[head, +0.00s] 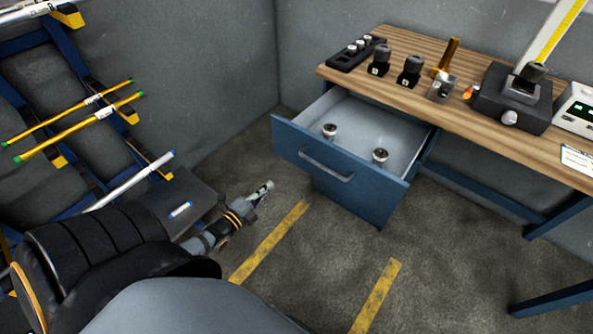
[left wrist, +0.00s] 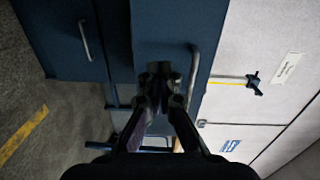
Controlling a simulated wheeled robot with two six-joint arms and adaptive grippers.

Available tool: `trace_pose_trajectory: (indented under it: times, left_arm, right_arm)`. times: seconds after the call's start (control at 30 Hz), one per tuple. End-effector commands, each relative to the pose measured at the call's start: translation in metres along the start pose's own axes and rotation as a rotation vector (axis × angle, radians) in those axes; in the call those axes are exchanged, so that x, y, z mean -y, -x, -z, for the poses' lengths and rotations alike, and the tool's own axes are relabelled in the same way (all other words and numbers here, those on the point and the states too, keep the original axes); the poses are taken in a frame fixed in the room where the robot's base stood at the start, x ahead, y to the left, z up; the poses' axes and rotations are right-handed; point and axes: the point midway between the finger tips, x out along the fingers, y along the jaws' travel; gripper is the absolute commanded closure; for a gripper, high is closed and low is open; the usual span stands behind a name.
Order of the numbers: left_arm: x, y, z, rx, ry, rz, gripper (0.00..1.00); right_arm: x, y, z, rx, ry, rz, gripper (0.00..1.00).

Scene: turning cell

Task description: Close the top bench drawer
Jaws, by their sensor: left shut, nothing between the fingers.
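The top bench drawer (head: 330,165) is pulled well out from under the wooden bench top. Its blue front has a grey bar handle (head: 326,162), and two small round metal-and-dark parts (head: 330,131) (head: 380,155) stand inside. My left gripper (head: 264,187) is left of the drawer front in the head view, apart from it, shut and empty. In the left wrist view the shut fingers (left wrist: 159,78) point at a blue front panel (left wrist: 180,25) with a bar handle (left wrist: 191,75). The gap to the panel is hard to judge there. My right gripper is not in view.
The bench top (head: 450,105) carries a black rack (head: 358,52), dark-capped holders (head: 410,70), a height gauge (head: 510,100) and a display box (head: 578,108). A blue rack with yellow bars (head: 80,125) stands at the left. Floor with yellow stripes (head: 375,295) is clear before the drawer.

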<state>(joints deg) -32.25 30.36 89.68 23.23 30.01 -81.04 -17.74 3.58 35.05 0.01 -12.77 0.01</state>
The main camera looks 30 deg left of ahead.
Motion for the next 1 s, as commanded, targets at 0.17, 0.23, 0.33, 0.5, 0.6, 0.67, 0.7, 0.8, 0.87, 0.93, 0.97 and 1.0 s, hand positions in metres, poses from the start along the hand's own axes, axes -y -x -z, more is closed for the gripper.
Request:
trace_pose_trajectory:
  times: [0.17, 0.23, 0.33, 0.5, 0.6, 0.67, 0.7, 0.8, 0.87, 0.93, 0.97, 1.0]
  left_arm:
    - [0.016, -0.004, 0.006, -0.021, -0.053, 0.051, 1.00]
    - [0.017, -0.007, 0.006, -0.021, -0.052, 0.052, 1.00]
    - [0.016, -0.019, 0.006, -0.021, -0.052, 0.052, 1.00]
    - [0.015, -0.054, 0.007, -0.019, -0.051, 0.053, 1.00]
    - [0.016, -0.077, 0.007, -0.020, -0.051, 0.053, 1.00]
    - [0.016, -0.090, 0.007, -0.020, -0.051, 0.053, 1.00]
    - [0.016, -0.098, 0.008, -0.020, -0.051, 0.052, 1.00]
    - [0.017, -0.116, 0.008, -0.019, -0.051, 0.051, 1.00]
    - [0.018, -0.125, 0.008, -0.019, -0.051, 0.050, 1.00]
    - [0.019, -0.133, 0.009, -0.020, -0.050, 0.050, 1.00]
    - [0.020, -0.136, 0.009, -0.020, -0.051, 0.049, 1.00]
    - [0.020, -0.139, 0.009, -0.020, -0.050, 0.048, 1.00]
  right_arm:
    - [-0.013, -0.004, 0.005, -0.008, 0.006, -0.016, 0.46]
    - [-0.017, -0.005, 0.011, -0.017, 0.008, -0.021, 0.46]
    - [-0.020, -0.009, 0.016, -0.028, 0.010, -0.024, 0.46]
    - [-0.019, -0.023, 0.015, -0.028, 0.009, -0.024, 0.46]
    - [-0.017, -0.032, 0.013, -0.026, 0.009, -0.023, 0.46]
    - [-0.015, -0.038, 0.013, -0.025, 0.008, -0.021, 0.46]
    - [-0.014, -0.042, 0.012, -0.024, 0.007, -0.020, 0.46]
    - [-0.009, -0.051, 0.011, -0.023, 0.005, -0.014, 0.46]
    - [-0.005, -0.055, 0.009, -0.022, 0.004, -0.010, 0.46]
    - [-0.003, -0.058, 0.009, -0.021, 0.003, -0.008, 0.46]
    - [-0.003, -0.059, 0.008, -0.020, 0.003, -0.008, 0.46]
    - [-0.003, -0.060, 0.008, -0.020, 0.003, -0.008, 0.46]
